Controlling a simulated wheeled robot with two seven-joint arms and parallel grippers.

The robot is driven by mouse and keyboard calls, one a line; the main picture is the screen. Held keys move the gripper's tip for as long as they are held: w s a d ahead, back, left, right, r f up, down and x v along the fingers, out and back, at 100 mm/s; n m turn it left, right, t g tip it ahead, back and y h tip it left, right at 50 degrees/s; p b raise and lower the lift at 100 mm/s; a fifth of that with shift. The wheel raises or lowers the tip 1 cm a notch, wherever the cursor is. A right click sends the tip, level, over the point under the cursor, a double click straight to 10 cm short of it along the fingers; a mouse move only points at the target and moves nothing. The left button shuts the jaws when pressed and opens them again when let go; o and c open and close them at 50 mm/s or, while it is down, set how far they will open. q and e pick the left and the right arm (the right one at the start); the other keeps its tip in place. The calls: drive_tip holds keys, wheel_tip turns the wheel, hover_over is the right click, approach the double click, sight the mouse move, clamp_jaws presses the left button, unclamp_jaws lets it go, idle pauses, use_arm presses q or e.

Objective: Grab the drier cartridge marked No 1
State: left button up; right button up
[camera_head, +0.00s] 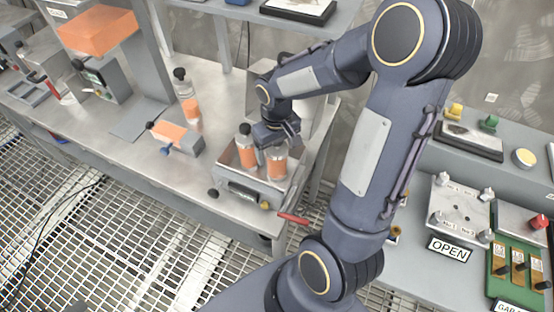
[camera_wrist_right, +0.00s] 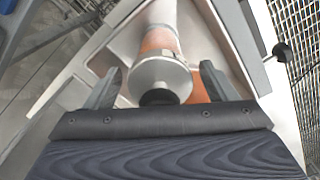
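Two drier cartridges with orange bands stand in a grey metal tray (camera_head: 233,184) on the steel bench: a left one (camera_head: 246,153) with a black knob, and a right one (camera_head: 276,164). My right gripper (camera_head: 283,138) is over the right one and partly hides its top. In the right wrist view, my open right gripper (camera_wrist_right: 161,74) has its fingers on either side of a cartridge (camera_wrist_right: 160,72) with a grey cap and black knob, with gaps at both sides. Orange of another shows behind the right finger. No number is legible on any cartridge. My left gripper is out of view.
Another orange-banded cartridge (camera_head: 190,108) stands farther back on the bench (camera_head: 125,150). An orange-topped unit (camera_head: 175,137) lies left of the tray. A red handle (camera_head: 293,218) juts out at the bench's front edge. A grey side bench with an OPEN sign (camera_head: 449,249) is at right.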

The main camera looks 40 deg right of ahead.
drive_tip(key=c, duration=1.6)
